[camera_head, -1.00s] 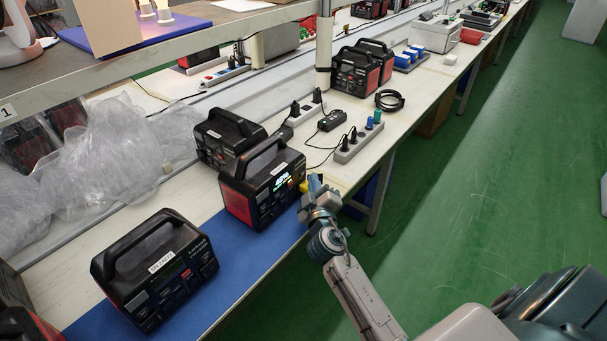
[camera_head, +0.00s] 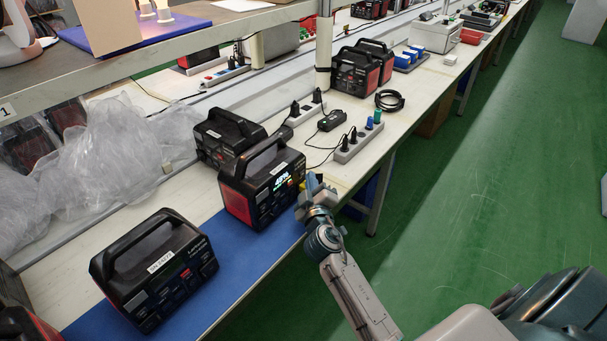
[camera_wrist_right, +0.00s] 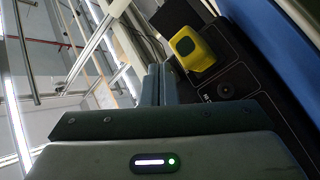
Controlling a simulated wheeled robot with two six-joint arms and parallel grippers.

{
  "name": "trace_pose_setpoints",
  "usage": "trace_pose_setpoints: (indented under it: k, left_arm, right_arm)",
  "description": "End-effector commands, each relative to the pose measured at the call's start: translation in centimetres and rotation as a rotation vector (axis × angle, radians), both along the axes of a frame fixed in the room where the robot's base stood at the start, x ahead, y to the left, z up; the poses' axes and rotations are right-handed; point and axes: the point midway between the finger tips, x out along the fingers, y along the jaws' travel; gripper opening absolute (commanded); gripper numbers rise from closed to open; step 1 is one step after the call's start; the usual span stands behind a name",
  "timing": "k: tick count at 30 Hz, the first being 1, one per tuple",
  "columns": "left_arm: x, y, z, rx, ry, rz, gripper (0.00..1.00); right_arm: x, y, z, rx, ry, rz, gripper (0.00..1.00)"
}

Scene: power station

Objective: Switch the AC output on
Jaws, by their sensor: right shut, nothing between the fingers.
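The power station with the lit screen (camera_head: 282,181) is a black box with red sides and a carrying handle, standing upright on the blue mat (camera_head: 224,262). My right gripper (camera_head: 309,186) is at the right end of its front face, shut and empty; contact cannot be told. In the right wrist view the shut fingers (camera_wrist_right: 160,84) point at the black front panel (camera_wrist_right: 235,95). A yellow plug (camera_wrist_right: 192,48) sits in that panel beside the fingertips, with a round socket (camera_wrist_right: 226,90) near it. The AC output button cannot be made out. My left gripper is not in view.
A second power station (camera_head: 155,271) stands nearer on the mat, another (camera_head: 228,138) behind the lit one. A power strip (camera_head: 360,141) with plugs and a black adapter (camera_head: 331,121) lie to the right. Clear wrap (camera_head: 95,175) lies at the left.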

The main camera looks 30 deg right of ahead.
Motion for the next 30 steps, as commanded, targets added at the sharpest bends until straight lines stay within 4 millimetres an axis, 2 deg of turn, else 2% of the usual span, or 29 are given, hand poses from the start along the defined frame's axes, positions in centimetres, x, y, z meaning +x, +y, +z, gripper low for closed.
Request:
trace_pose_setpoints:
  k: [20,30]
  left_arm:
    - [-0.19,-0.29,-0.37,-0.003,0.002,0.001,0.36]
    - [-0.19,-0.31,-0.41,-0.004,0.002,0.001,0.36]
  right_arm:
    - [0.68,0.3,-0.05,0.0,0.0,0.0,0.0]
    - [0.02,-0.01,0.01,-0.001,0.0,-0.001,0.0]
